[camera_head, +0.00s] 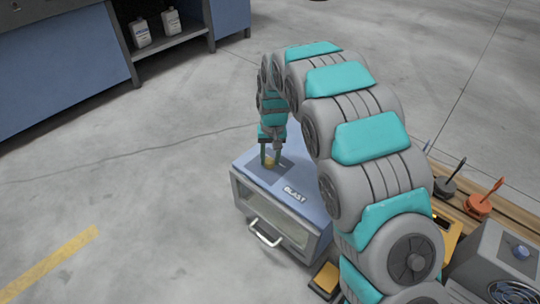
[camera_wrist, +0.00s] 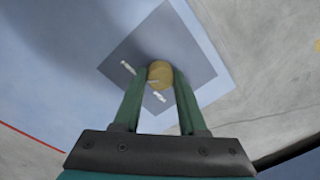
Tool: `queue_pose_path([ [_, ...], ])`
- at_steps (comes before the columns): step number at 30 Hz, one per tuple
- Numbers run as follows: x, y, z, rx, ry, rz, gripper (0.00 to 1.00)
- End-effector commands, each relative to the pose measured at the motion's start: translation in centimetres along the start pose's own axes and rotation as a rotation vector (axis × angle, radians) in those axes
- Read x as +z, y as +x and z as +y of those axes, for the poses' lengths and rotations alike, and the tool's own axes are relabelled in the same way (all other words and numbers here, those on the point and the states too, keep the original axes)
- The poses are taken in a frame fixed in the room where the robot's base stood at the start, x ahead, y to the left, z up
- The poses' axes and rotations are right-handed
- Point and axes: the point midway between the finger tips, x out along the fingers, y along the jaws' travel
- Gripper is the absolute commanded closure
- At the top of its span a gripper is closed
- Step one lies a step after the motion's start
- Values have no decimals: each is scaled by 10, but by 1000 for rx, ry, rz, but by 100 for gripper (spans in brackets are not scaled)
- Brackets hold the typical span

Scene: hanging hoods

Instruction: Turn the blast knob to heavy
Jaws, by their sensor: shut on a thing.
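The blast knob (camera_wrist: 160,74) is a round yellow-tan knob on a dark square plate (camera_wrist: 187,48). It also shows small in the head view (camera_head: 269,162), on top of a blue box (camera_head: 310,205) labelled BLAST. My gripper (camera_wrist: 160,76) points down at the knob, and its two green fingers are shut on the knob's sides; in the head view it stands over the plate. White marks show on the plate beside the knob, too small to read. The knob's pointer and setting cannot be made out.
The box has a window front and a silver handle (camera_head: 265,234). A wooden bench (camera_head: 507,211) with black and orange knobbed items (camera_head: 479,205) and a grey unit (camera_head: 500,262) stand at right. A blue cabinet (camera_head: 60,75) with white bottles stands at upper left. Floor at left is clear.

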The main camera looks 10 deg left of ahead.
Motion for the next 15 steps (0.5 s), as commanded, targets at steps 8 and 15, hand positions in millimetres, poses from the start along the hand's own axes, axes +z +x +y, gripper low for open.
queue_pose_path([
  [8, 0, -1, 0, 0, 181, 11, 100],
  [15, 0, -1, 0, -1, 267, 15, 100],
])
